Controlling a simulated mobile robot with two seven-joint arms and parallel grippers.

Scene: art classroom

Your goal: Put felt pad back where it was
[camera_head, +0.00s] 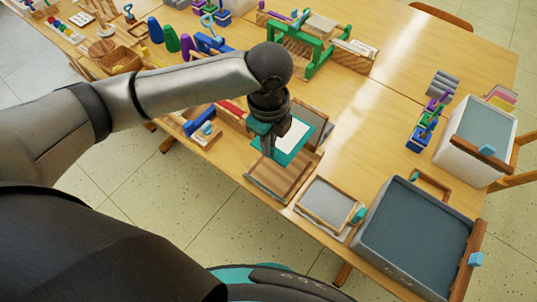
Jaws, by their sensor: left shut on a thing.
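My left gripper (267,147) points down over the front part of the table and is shut on the edge of a flat teal piece with a white middle (293,138), which looks like the felt pad. The pad is above or against a wooden tray (268,188); I cannot tell whether it touches the tray. A wooden frame with a grey panel (318,122) is just behind and to the right of the pad. The gripper hides the pad's left part. My right gripper is not in view.
A shallow wooden frame with a grey sheet (327,201) lies to the right, beside a large grey bin (415,235). A white bin (478,138) stands farther right. Green stands (300,45) are behind.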

